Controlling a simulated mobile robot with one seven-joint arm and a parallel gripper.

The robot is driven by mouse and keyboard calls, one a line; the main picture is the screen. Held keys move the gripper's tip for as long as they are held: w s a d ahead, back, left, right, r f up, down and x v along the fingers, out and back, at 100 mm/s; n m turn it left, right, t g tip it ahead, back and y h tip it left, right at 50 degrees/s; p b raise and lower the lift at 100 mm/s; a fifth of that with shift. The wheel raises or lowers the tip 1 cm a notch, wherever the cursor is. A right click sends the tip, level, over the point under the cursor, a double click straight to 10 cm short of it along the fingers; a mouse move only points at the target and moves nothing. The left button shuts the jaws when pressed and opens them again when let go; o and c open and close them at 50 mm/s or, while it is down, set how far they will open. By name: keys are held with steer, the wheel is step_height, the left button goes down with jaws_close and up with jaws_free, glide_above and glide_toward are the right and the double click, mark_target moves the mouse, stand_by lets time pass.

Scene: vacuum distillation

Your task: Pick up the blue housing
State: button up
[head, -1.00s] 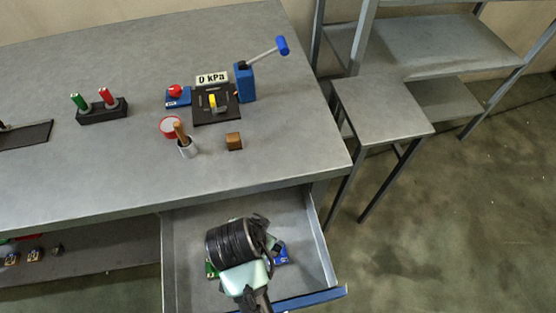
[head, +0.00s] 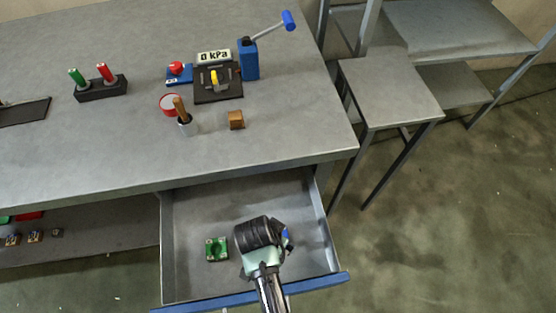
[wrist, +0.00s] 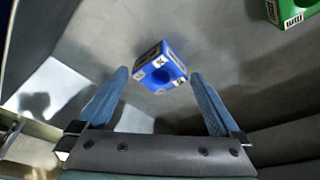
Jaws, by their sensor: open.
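The blue housing (wrist: 161,68) is a small blue block with a round dark recess and white labels, on the drawer floor in the wrist view. In the head view only a blue sliver (head: 287,235) shows at the right of my gripper, which hides the rest. My gripper (wrist: 159,75) is open and empty. Its two blue-grey fingers point toward the housing, which appears between and slightly beyond the fingertips. I cannot tell the exact gap, and no contact shows.
A green housing (head: 217,249) lies in the open drawer (head: 190,207), left of my gripper. The drawer walls and blue front edge (head: 320,284) surround the arm. The workbench (head: 110,145) overhangs behind, bearing a gauge, a pump and small parts.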

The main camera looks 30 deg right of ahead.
steer(key=shift+x, duration=1)
jaws_close()
